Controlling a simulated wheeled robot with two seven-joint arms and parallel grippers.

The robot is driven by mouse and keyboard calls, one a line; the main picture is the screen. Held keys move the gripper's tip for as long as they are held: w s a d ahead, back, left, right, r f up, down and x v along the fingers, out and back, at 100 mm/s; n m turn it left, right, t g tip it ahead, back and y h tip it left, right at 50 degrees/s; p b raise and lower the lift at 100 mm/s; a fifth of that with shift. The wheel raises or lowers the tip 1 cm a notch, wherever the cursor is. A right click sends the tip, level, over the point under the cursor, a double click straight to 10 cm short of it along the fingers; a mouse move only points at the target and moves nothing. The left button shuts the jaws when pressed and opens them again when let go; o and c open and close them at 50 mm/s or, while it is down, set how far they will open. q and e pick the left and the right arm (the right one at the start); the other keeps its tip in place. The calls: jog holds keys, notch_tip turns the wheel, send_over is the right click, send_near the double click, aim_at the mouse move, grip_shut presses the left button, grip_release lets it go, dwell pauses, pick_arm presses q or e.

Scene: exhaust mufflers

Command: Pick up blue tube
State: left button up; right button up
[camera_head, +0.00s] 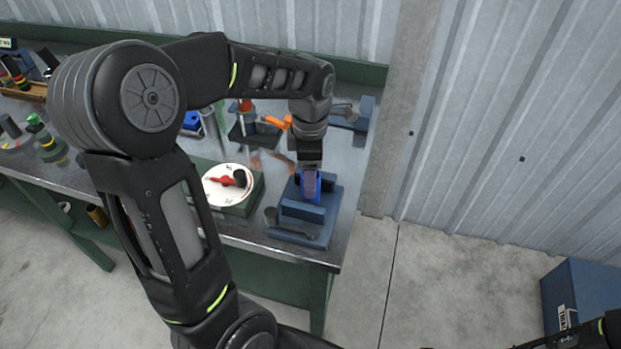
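My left arm reaches over the bench, and its gripper (308,180) points down at a blue fixture (295,222) near the bench's right front corner.
A round white dial with a red pointer (228,185) sits on a green block left of the fixture. Behind stand a dark stand with orange parts (258,124) and a blue vise-like tool (352,114). A blue box (583,297) stands on the floor at right.

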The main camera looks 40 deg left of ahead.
pick_arm(q)
jog(key=shift+f, duration=0.6)
jog(key=shift+c, duration=0.5)
grip_shut()
